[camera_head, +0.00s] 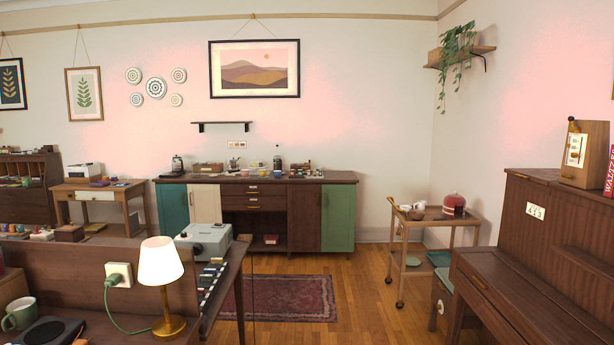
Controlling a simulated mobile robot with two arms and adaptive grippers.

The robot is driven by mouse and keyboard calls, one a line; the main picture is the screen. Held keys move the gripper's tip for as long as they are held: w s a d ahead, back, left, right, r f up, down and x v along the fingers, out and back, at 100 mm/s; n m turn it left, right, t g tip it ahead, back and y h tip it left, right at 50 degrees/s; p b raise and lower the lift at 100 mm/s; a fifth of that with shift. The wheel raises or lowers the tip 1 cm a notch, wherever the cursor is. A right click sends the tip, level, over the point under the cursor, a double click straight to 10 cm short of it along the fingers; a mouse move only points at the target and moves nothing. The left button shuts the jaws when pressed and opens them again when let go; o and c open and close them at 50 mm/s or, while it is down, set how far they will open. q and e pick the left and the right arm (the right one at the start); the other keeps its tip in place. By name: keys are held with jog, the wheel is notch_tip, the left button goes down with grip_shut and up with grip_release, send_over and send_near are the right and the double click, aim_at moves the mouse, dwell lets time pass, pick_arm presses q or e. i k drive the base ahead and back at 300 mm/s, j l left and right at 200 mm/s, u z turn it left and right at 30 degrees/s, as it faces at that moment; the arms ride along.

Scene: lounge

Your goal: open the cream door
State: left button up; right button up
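The cream door (205,208) is a narrow pale panel on the left part of the long dark wood sideboard (318,178) against the far wall. It sits between a teal door (172,209) and an open middle section with drawers. It appears shut, and its handle is too small to make out. Its lower part is hidden behind a grey machine on the near furniture. Neither of my grippers shows in the head view.
Near furniture with a lamp (159,275) and grey machine (204,240) stands in front at left. A rug (280,299) lies before the sideboard. A trolley (435,228) and a dark piano-like cabinet (520,285) stand at right. Wooden floor (362,275) is clear between.

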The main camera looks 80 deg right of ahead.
aim_at(205, 201)
jog(key=z, duration=2.2)
